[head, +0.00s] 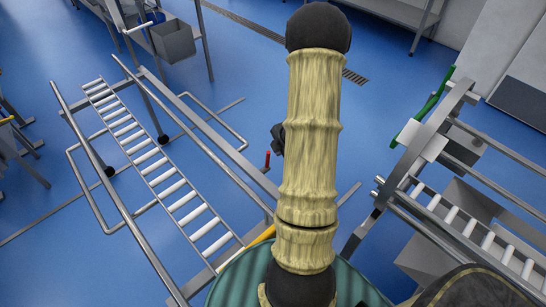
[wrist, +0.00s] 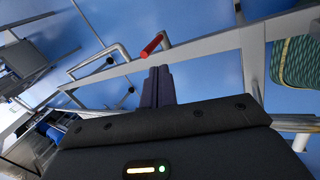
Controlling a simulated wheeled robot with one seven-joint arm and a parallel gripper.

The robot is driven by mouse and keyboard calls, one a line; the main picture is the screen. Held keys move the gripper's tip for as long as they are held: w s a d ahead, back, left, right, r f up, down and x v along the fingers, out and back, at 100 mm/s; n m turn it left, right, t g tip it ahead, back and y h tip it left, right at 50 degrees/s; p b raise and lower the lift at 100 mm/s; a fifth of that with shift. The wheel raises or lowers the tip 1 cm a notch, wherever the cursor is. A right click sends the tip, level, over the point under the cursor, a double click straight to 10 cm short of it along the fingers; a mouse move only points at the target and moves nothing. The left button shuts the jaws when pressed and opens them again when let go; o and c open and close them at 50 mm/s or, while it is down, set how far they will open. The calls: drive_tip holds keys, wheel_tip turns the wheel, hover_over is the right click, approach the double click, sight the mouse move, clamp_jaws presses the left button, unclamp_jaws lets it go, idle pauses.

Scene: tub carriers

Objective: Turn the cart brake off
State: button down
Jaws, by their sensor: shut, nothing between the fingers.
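The red brake handle (head: 267,160) stands up beside the metal rail of the roller cart (head: 205,133), just left of my arm. In the wrist view the red handle (wrist: 152,44) lies slanted just beyond my fingertips, close to the cart's long flat rail (wrist: 190,48). My gripper (wrist: 158,72) is shut and empty, its dark fingers pointing toward the handle. The fingers look near the handle, but I cannot tell whether they touch it. In the head view my arm hides most of my gripper; only a dark part (head: 278,138) shows above the handle.
A second roller frame (head: 475,222) with a green handle (head: 430,105) stands at the right. A grey bin (head: 173,41) hangs on a frame at the upper left. A green ribbed tub (head: 240,280) is near the bottom.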

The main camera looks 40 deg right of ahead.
drive_tip(key=b+x, duration=0.3)
drive_tip(key=x, duration=0.7)
drive_tip(key=shift+r, duration=0.1)
idle(0.3)
